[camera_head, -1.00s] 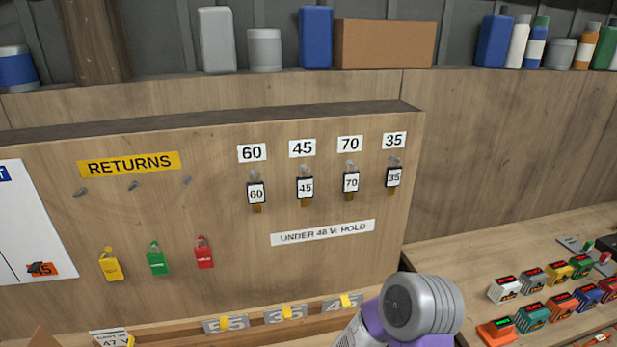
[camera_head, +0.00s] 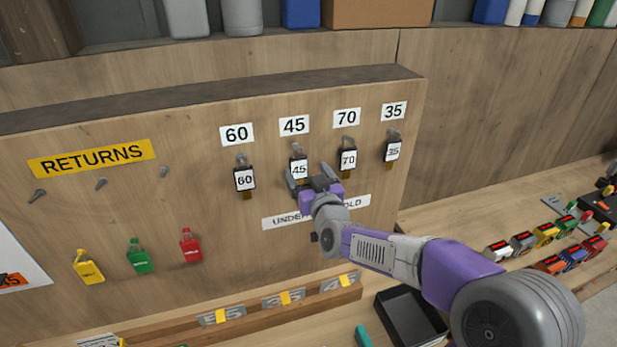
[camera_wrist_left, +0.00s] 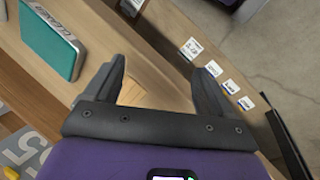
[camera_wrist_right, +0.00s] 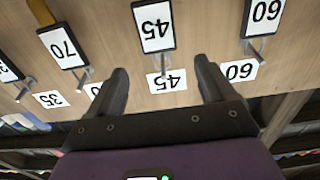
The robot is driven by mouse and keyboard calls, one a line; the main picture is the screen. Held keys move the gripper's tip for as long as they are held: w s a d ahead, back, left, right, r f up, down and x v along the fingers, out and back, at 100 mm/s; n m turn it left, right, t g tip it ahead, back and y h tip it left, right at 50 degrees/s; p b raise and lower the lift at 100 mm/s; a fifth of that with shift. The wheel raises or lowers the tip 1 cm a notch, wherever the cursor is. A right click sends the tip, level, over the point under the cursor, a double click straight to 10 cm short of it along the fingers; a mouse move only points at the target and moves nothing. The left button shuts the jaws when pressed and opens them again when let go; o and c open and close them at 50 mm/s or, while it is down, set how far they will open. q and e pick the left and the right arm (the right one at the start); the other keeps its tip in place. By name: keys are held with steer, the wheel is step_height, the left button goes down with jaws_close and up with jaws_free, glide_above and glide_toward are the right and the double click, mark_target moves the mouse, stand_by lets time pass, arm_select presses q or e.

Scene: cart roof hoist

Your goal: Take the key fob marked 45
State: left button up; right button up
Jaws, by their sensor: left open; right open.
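The key fob marked 45 (camera_head: 299,168) is black with a white face and hangs on a peg under the 45 label (camera_head: 294,125) on the wooden board. My right gripper (camera_head: 308,171) is open and empty in front of the board, just by this fob. In the right wrist view, upside down, the 45 fob (camera_wrist_right: 153,25) hangs beyond the open fingers (camera_wrist_right: 163,72), roughly in line with the gap between them. I see no contact with it. My left gripper (camera_wrist_left: 160,70) is open and empty, shown only in the left wrist view.
The 60 fob (camera_head: 244,180) hangs left of the 45 fob; the 70 fob (camera_head: 348,159) and 35 fob (camera_head: 393,151) hang to its right. The RETURNS sign (camera_head: 92,158) has bare pegs below. A black tray (camera_head: 412,318) sits beneath my right arm.

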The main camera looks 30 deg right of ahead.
mark_target(301, 161)
steer(key=shift+p+x, duration=0.7)
steer(key=shift+x, duration=2.1)
steer(key=shift+a, duration=0.1)
steer(key=c, duration=1.3)
steer(key=shift+r, duration=0.3)
steer(key=shift+s, duration=0.1)
steer(key=shift+s+a+r+b, duration=0.2)
steer(key=shift+s+b, duration=0.05)
steer(key=shift+s, duration=0.5)
steer(key=shift+s+a+r+b, duration=0.15)
steer(key=shift+s+r+b, duration=0.05)
steer(key=shift+s, duration=0.6)
steer(key=shift+s+a+r+b, duration=0.2)
steer(key=shift+s+b, duration=0.05)
steer(key=shift+s, duration=0.5)
